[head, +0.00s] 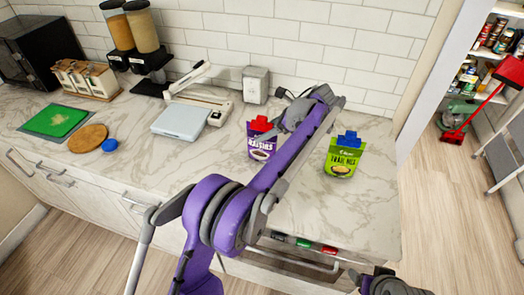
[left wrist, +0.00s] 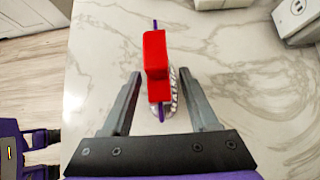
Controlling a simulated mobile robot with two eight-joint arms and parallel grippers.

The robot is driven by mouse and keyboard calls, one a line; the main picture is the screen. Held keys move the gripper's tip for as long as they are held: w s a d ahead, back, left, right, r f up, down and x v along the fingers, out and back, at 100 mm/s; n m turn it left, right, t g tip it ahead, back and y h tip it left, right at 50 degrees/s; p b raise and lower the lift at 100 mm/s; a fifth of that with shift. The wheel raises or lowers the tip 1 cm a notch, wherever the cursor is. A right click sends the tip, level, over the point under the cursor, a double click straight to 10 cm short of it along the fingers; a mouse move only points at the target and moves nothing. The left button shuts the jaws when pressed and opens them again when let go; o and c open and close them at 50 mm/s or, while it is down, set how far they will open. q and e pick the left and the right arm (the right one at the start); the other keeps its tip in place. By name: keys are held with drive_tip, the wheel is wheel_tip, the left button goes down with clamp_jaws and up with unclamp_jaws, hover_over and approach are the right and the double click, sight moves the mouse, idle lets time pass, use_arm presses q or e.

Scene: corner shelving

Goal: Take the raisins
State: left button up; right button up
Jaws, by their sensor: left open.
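The raisins bag (head: 262,149) is a purple pouch standing upright on the marble counter, with a red clip (head: 260,125) across its top. In the left wrist view the bag is seen from above, as a thin purple edge (left wrist: 161,114) under the red clip (left wrist: 154,62). My left gripper (head: 284,124) is above and beside the bag in the head view. In the left wrist view its two fingers (left wrist: 159,78) are apart, one on each side of the clip, with gaps showing. A dark part of my right arm (head: 388,284) shows at the bottom edge; its fingers cannot be made out.
A green trail mix pouch (head: 343,160) with a blue clip stands right of the raisins. A kitchen scale (head: 181,122) and a small grey box (head: 255,85) are behind and left. An open drawer (head: 300,250) with cans is below the counter's front edge.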

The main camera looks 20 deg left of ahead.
use_arm(q)
drive_tip(key=shift+x, duration=0.9)
drive_tip(key=shift+c, duration=0.2)
clamp_jaws()
idle(0.5)
